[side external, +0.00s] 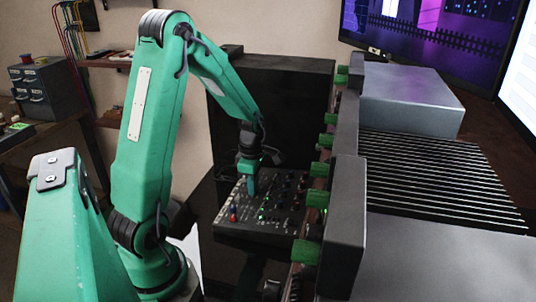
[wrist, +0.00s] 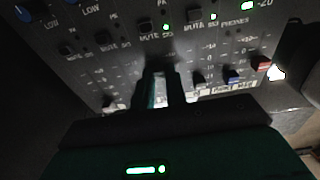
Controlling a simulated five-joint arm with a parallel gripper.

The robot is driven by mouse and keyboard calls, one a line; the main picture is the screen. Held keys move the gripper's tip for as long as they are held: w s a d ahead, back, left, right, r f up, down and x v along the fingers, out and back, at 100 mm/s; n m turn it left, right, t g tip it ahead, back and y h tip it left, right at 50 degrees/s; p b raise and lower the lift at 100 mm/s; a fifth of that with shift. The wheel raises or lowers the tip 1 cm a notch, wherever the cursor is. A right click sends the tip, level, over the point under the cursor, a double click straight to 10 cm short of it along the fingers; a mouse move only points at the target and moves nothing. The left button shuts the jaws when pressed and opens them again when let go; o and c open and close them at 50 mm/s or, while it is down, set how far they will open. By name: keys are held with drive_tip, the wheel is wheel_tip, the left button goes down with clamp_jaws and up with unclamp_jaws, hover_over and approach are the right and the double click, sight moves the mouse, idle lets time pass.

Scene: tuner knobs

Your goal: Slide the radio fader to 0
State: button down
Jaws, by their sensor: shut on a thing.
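A black mixer panel (side external: 262,222) lies on the dark desk, and its face with knobs and fader slots fills the upper wrist view (wrist: 125,52). My gripper (side external: 251,192) points down onto the panel from above. In the wrist view my gripper (wrist: 161,88) is shut among the faders, with its fingers hiding most of the fader they hold. I cannot read which label marks the radio fader. To the right of my fingers are a dark fader cap (wrist: 198,80), a blue cap (wrist: 232,77) and a red cap (wrist: 262,63).
A pale fader cap (wrist: 111,103) stands left of my fingers. Mute buttons and knobs, including a blue knob (wrist: 24,13), lie above the faders. In the side view, a rack with green knobs (side external: 317,198) and a grey box (side external: 410,98) stand right of the mixer.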

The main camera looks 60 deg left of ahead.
drive_tip(key=c, duration=1.4)
unclamp_jaws()
drive_tip(key=shift+c, duration=0.2)
drive_tip(key=shift+r, duration=0.1)
drive_tip(key=shift+r, duration=3.85)
drive_tip(key=s+d+r+m+t, duration=0.2)
drive_tip(key=s+d+r+m, duration=0.3)
drive_tip(key=d+m, duration=0.4)
drive_tip(key=s+d+r+m+t, duration=0.3)
drive_tip(key=d+r+m, duration=0.4)
drive_tip(key=m, duration=1.1)
drive_tip(key=shift+s+d+r+t, duration=0.15)
drive_tip(key=shift+s+d+t, duration=0.15)
drive_tip(key=shift+s+d, duration=0.7)
